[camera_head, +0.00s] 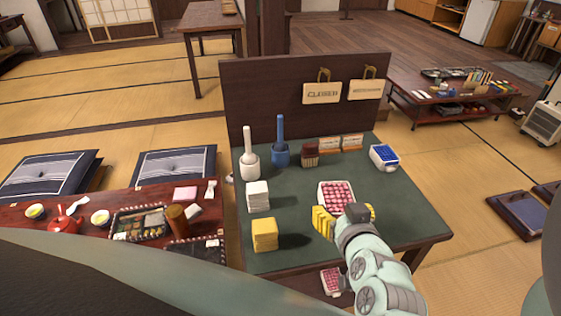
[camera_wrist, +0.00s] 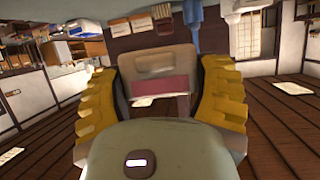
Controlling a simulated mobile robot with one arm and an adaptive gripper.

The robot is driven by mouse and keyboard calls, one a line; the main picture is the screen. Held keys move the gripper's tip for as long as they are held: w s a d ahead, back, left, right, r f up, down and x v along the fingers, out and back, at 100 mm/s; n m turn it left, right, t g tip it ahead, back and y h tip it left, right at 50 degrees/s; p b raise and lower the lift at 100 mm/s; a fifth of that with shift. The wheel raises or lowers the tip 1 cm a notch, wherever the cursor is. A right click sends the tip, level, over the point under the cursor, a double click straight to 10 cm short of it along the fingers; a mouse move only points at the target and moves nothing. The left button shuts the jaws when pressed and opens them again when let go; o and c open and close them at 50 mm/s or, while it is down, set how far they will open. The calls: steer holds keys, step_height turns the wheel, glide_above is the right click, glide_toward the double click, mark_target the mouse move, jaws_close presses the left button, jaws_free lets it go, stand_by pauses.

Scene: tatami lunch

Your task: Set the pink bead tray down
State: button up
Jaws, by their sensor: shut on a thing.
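The pink bead tray (camera_head: 336,195) is a pale tray with rows of pink beads, seen just beyond my gripper (camera_head: 346,216) over the green table. My gripper's yellow fingers are shut on it from both sides. In the wrist view, which is upside down, the tray (camera_wrist: 160,62) shows as a pale body with a pink band between the fingers (camera_wrist: 165,92). It seems held above the tabletop; the exact gap cannot be told. A second tray with pink beads (camera_head: 331,281) lies lower, by the table's near edge, partly cut off by my arm.
The green table (camera_head: 300,240) holds yellow blocks (camera_head: 264,234), white blocks (camera_head: 257,196), white (camera_head: 250,165) and blue (camera_head: 280,152) long-handled pieces, and a blue-and-white box (camera_head: 384,157). A dark panel stands behind. Bare tabletop shows left and right of the tray.

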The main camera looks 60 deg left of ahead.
steer(key=shift+n+g+y, duration=0.3)
steer(key=shift+n+g, duration=0.4)
steer(key=shift+n, duration=0.2)
steer(key=s+f+b, duration=0.1)
steer(key=f, duration=0.1)
steer(key=s+f+b, duration=0.1)
steer(key=s+f, duration=0.1)
steer(key=s+f+b, duration=0.1)
steer(key=f+b, duration=0.1)
steer(key=shift+s+a+f, duration=0.1)
steer(key=shift+s+f, duration=0.15)
steer(key=shift+s, duration=0.15)
steer(key=w+a, duration=0.1)
steer(key=w, duration=0.4)
steer(key=w+a+f+b, duration=0.1)
steer(key=w, duration=0.4)
steer(key=w+a, duration=0.1)
steer(key=w, duration=0.4)
steer(key=shift+w+a+f+b, duration=0.15)
steer(key=shift+w+a+b, duration=0.05)
steer(key=shift+a+b, duration=0.2)
steer(key=shift+f, duration=1.8)
steer(key=shift+f+b, duration=0.15)
steer(key=shift+b, duration=0.25)
steer(key=o, duration=1.2)
steer(key=shift+o, duration=0.2)
